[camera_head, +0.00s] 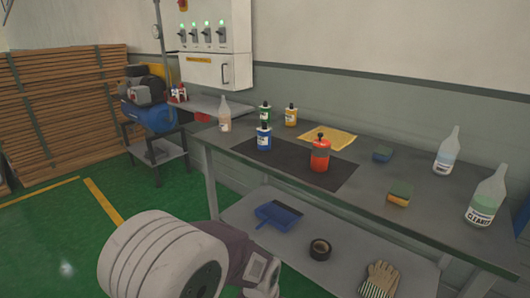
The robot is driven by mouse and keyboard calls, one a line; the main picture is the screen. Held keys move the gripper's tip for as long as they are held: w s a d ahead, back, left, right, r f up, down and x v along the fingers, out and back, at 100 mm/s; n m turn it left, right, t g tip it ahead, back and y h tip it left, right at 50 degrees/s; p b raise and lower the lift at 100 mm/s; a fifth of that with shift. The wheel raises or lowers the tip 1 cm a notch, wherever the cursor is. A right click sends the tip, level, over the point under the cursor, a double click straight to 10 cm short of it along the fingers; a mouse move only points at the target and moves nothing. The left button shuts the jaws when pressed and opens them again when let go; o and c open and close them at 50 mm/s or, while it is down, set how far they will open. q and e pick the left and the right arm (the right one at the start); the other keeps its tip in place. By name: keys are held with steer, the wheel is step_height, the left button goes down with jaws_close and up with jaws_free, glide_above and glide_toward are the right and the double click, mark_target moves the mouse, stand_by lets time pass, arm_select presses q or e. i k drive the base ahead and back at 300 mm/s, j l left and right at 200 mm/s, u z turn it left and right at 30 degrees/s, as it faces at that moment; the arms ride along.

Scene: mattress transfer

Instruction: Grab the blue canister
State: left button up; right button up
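The blue canister (264,138) stands upright on a dark mat (300,174) on the grey workbench, near the mat's far left edge. It has a white label and a dark top. My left arm comes in from the bottom, left of centre. The end of that arm (264,274) is low in front of the bench, well below and apart from the canister; its fingers cannot be made out clearly. My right gripper is not in view.
A green canister (265,112) and a yellow canister (291,115) stand behind the blue one. A red canister (320,155) stands to its right. Clear bottles (447,153), sponges (400,193) and a yellow cloth (328,138) share the bench. A lower shelf (345,235) juts below.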

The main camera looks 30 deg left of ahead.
mark_target(264, 136)
steer(key=u, duration=1)
steer(key=i+j+u, duration=0.25)
steer(key=i, duration=0.2)
steer(key=k+l, duration=0.05)
steer(key=l, duration=0.05)
